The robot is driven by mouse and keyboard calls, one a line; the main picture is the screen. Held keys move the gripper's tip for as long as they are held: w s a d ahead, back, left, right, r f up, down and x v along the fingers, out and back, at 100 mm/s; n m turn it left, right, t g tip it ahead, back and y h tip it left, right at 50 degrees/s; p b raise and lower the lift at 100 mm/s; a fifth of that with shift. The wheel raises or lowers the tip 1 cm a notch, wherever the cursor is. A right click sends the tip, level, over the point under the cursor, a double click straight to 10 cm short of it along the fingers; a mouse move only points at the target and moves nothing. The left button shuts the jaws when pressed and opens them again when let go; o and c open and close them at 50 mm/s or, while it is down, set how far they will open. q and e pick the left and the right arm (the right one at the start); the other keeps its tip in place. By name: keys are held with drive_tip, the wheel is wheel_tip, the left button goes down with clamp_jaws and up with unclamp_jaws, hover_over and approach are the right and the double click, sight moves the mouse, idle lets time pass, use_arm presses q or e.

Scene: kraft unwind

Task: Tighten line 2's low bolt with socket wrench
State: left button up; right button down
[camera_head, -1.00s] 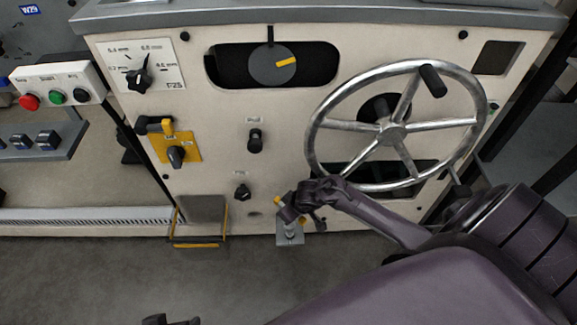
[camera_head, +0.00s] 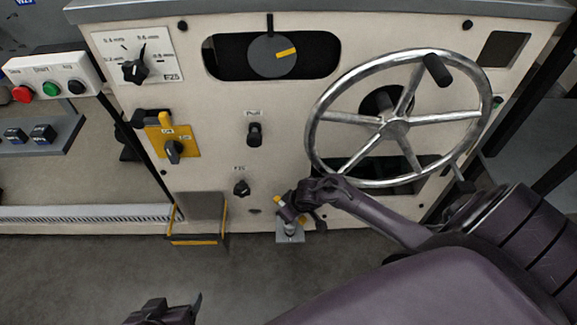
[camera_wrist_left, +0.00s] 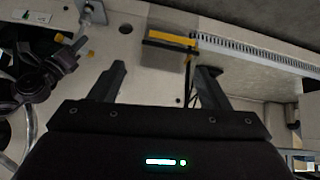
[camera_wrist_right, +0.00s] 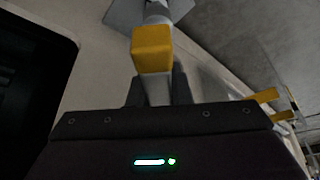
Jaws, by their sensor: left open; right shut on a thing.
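My right gripper (camera_head: 289,207) is shut on the socket wrench, low on the front of the cream machine panel. The wrench's yellow end (camera_wrist_right: 152,48) and grey shaft (camera_wrist_right: 158,12) show in the right wrist view. The wrench stands over a small grey bracket (camera_head: 290,238) at the panel's foot; the bracket also shows in the right wrist view (camera_wrist_right: 122,14). The low bolt itself is hidden, and I cannot tell whether the socket is seated on it. My left gripper (camera_wrist_left: 163,82) is open and empty, at the lower edge of the head view (camera_head: 172,308).
A large handwheel (camera_head: 396,122) stands out above my right forearm. A yellow-edged step (camera_head: 198,240) juts from the panel's foot, left of the bracket. Knobs and a yellow switch plate (camera_head: 172,145) are on the panel. The floor in front is clear.

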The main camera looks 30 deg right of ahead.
drive_tip(key=shift+f+b, duration=0.2)
drive_tip(key=shift+b, duration=0.1)
drive_tip(key=shift+f, duration=0.15)
use_arm(q)
drive_tip(key=w+d+r+t+h, duration=0.1)
drive_tip(key=w+r+t, duration=0.3)
drive_tip(key=w+r, duration=0.1)
drive_tip(key=shift+d+r, duration=0.3)
drive_tip(key=shift+r, duration=0.1)
idle(0.6)
drive_tip(key=shift+r+p, duration=0.5)
drive_tip(key=shift+r, duration=0.05)
use_arm(e)
drive_tip(key=shift+s+f, duration=0.1)
drive_tip(key=shift+f, duration=0.75)
idle(1.1)
